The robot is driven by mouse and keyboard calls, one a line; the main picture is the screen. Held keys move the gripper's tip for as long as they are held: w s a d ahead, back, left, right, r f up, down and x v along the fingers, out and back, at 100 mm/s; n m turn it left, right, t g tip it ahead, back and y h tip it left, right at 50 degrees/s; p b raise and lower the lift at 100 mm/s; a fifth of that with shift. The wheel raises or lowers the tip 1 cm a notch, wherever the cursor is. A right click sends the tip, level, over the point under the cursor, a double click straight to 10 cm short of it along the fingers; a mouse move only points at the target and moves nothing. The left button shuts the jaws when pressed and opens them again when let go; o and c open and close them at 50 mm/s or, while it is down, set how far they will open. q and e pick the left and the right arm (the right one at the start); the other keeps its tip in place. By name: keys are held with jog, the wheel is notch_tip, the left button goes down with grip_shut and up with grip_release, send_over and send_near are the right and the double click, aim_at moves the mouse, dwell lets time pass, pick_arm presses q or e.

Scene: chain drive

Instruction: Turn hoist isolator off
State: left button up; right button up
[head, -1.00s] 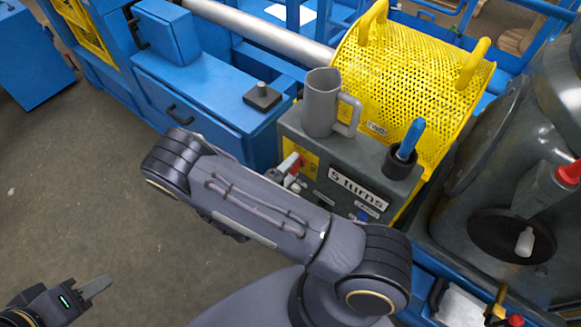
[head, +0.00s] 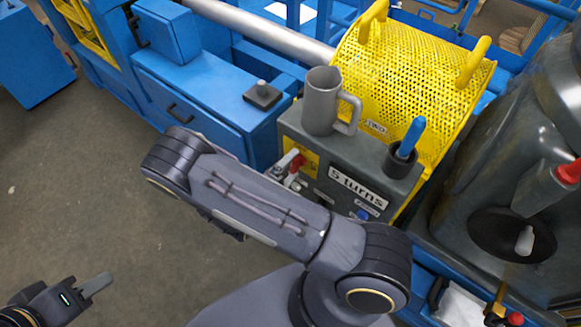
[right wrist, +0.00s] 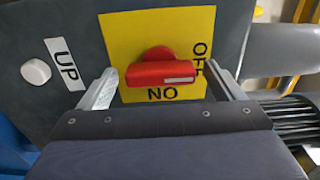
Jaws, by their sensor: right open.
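The hoist isolator is a red rotary knob (right wrist: 160,74) on a yellow plate (right wrist: 120,32) lettered OFF and ON, on the side of a dark grey box. In the right wrist view its bar lies level, its white mark at the right end toward OFF; ON appears upside down below it. My right gripper (right wrist: 165,88) is open, with a finger on each side of the knob and no clear grip on it. In the head view the knob (head: 299,161) shows beyond my right forearm. My left gripper (head: 95,286) is at the lower left, over the floor, away from the box.
A grey mug (head: 321,104) and a cup with a blue handle (head: 402,160) stand on the box. A yellow perforated guard (head: 410,85) is behind. A white button (right wrist: 36,71) beside an UP label is near the plate. The floor at left is clear.

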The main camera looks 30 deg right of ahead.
jog(key=b+v, duration=0.1)
jog(key=v, duration=0.6)
jog(key=shift+s+a, duration=0.15)
jog(key=shift+a, duration=0.2)
jog(key=s+d+r+m+g+y+p, duration=0.1)
jog(key=s+d+r+m+g+y, duration=0.3)
jog(key=m, duration=0.7)
jog(key=s+d+r+m+g+y, duration=0.1)
jog(key=s+r+m+g+y, duration=0.5)
jog(key=m, duration=0.4)
jog(key=s+a+r+m+t+y, duration=0.1)
jog(key=r+m+t+y, duration=0.3)
jog(key=m, duration=0.6)
jog(key=s+r+m+t+y+p, duration=0.1)
jog(key=s+r+m+t+y, duration=0.2)
jog(key=r+m+y, duration=0.3)
jog(key=shift+a+r+m+t, duration=0.4)
jog(key=shift+r+m+t, duration=0.5)
jog(key=shift+r+m, duration=1.35)
